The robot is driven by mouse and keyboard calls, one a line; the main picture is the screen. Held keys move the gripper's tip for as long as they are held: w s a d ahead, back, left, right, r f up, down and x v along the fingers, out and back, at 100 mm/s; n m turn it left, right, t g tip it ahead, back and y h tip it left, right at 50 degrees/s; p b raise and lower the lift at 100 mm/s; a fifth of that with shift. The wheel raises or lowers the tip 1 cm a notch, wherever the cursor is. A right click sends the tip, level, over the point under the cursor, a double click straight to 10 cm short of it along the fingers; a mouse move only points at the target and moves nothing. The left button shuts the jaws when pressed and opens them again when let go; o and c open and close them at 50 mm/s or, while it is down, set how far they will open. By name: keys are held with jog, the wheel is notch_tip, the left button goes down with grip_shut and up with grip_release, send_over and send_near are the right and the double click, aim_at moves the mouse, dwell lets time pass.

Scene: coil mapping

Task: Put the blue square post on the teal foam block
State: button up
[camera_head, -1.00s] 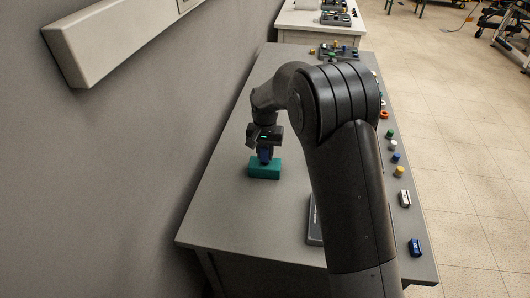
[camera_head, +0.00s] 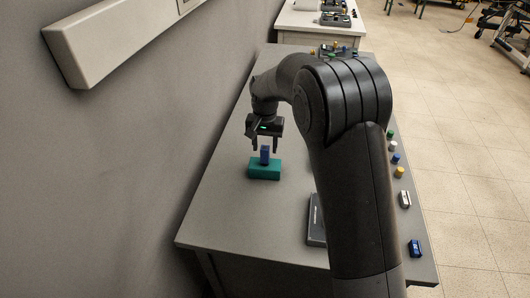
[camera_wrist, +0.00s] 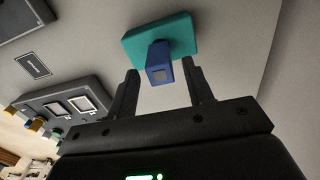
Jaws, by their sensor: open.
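The blue square post (camera_head: 265,155) stands upright on the teal foam block (camera_head: 264,173), which lies on the grey table. My gripper (camera_head: 264,146) is open just above the post, with its fingers apart on either side and nothing held. In the wrist view the blue post (camera_wrist: 158,68) rests on the teal block (camera_wrist: 180,33), beyond the two open fingertips of my gripper (camera_wrist: 162,80).
A grey board with square frames (camera_wrist: 70,104) shows at the left of the wrist view. Several small coloured pieces, including a yellow one (camera_head: 399,172) and a blue one (camera_head: 415,248), line the table's right edge. A wall (camera_head: 100,170) runs along the left. The table (camera_head: 240,215) in front of the block is bare.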

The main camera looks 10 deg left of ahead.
aim_at(266, 148)
notch_tip(266, 148, up, 8)
jog(key=shift+d+r, duration=0.2)
jog(key=shift+r, duration=0.1)
jog(key=s+d+r+t, duration=0.1)
jog(key=s+d+r, duration=0.55)
jog(key=d, duration=0.25)
jog(key=s+d+r+t, duration=0.2)
jog(key=s+d+r, duration=0.4)
jog(key=s+d, duration=0.15)
jog(key=s+d+f+t, duration=0.1)
jog(key=s+d, duration=0.4)
jog(key=s, duration=0.4)
jog(key=s+d+f+t, duration=0.1)
jog(key=s+d+f, duration=0.1)
jog(key=s+d, duration=0.3)
jog(key=s, duration=0.4)
jog(key=shift+d+t, duration=0.3)
